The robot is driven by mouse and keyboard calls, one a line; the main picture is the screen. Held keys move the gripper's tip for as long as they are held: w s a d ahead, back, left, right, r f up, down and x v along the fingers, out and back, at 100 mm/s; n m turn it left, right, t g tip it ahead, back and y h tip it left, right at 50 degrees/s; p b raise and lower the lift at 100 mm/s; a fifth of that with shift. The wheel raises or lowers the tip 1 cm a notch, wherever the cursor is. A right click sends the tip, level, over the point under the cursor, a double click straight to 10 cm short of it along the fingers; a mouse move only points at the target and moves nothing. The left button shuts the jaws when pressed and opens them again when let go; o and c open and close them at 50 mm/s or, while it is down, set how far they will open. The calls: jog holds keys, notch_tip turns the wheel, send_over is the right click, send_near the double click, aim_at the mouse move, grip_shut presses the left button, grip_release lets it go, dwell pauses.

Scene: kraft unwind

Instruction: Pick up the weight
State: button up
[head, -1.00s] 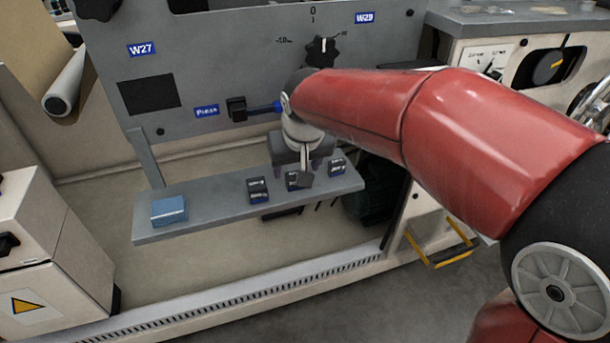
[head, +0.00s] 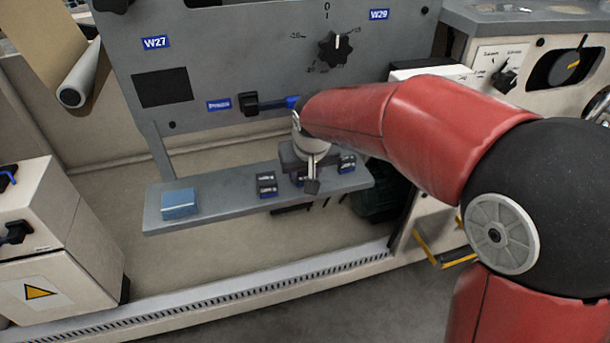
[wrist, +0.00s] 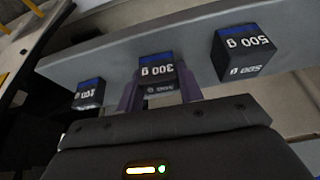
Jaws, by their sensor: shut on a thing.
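My gripper (head: 311,182) is over the grey shelf, in the row of small dark weights with blue tops. In the head view that weight is mostly hidden by my gripper. I cannot tell whether it is clear of the shelf. The 500 g weight (wrist: 244,52) stands to its right in the wrist view and to the left of my gripper in the head view (head: 267,184). A smaller weight (wrist: 89,93) stands on the other side, also seen in the head view (head: 347,163).
The shelf (head: 225,201) also carries a light blue block (head: 179,203) at its left end. A cabinet (head: 60,235) stands at left.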

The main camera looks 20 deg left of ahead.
jog(key=c, duration=0.4)
jog(key=shift+o, duration=0.2)
jog(key=shift+r, duration=0.15)
